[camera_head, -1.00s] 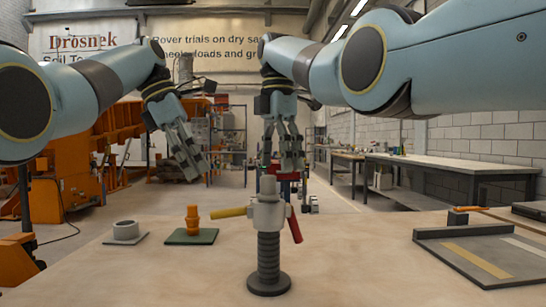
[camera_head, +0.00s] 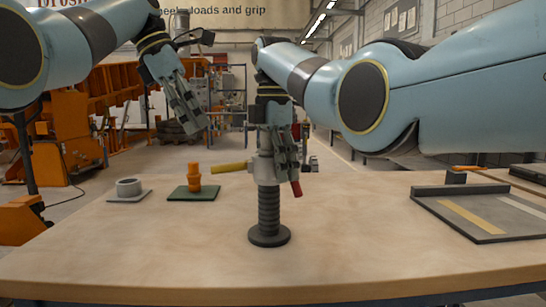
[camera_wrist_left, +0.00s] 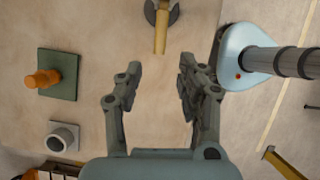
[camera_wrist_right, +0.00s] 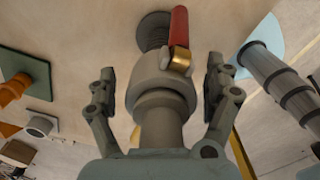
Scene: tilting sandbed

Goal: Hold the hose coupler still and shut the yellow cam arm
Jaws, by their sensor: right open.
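The hose coupler (camera_head: 266,165) is a grey fitting upright on a black ribbed post with a round foot (camera_head: 269,235). Its yellow cam arm (camera_head: 229,168) sticks out to the left, and it also shows at the top of the left wrist view (camera_wrist_left: 160,32). Its red cam arm (camera_head: 296,188) hangs down at the right, partly hidden by my right gripper (camera_head: 284,160). In the right wrist view the coupler (camera_wrist_right: 160,95) stands between my right gripper's open fingers, with gaps on both sides. My left gripper (camera_head: 194,115) is open and empty, above and left of the yellow arm.
On the table (camera_head: 150,245) left of the post are a green plate (camera_head: 194,194) with an orange fitting (camera_head: 193,176) and a grey ring (camera_head: 129,187) on a plate. A dark-edged tray (camera_head: 478,218) lies at the right. The front of the table is clear.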

